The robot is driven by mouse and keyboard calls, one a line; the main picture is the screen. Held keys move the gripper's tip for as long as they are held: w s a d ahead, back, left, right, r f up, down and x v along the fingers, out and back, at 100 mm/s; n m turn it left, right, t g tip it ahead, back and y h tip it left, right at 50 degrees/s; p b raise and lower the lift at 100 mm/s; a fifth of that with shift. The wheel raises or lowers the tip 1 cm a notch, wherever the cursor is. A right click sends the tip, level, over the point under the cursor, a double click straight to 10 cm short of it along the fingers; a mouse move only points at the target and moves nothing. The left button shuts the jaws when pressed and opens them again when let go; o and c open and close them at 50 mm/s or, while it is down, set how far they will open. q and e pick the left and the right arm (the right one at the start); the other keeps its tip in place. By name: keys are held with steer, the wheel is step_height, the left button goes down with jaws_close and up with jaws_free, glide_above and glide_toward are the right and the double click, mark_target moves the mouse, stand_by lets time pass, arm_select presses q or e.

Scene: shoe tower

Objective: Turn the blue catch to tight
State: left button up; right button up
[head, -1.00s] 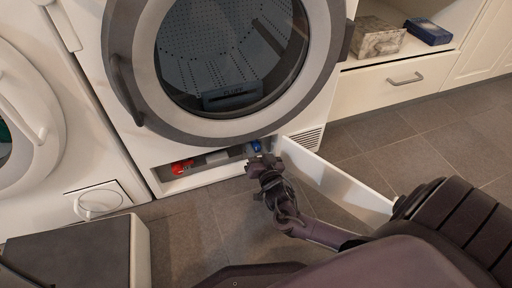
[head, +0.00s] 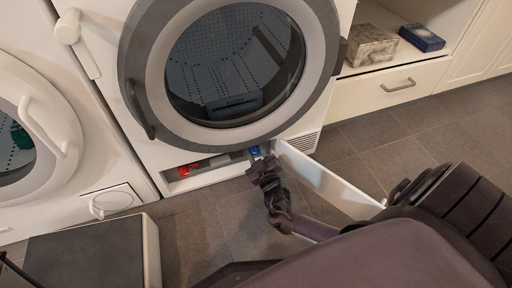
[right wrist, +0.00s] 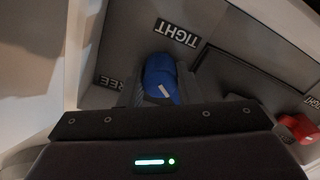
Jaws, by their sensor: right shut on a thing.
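The blue catch (head: 254,151) sits in the open low compartment under the dryer's round door. In the right wrist view the blue catch (right wrist: 160,76) has a short white mark on it. A TIGHT label (right wrist: 177,33) is above it and a partly hidden label ending in "REE" (right wrist: 106,82) is at its left. I cannot tell which label the mark points to. My right gripper (head: 258,159) reaches into the compartment and is shut on the catch, with a finger on either side. It also shows in the right wrist view (right wrist: 160,97). My left gripper is not in view.
A red catch (head: 184,171) is at the compartment's left end. The open white flap (head: 325,180) stands to the right of my right gripper. The round dryer door (head: 235,60) is above.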

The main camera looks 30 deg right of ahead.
steer(key=n+p, duration=0.1)
steer(key=n, duration=0.2)
steer(key=shift+r+n, duration=0.1)
steer(key=shift+n, duration=0.2)
steer(key=shift+a+n+p, duration=0.1)
steer(key=shift+n+p, duration=0.55)
steer(key=shift+n, duration=1.25)
steer(key=o, duration=0.7)
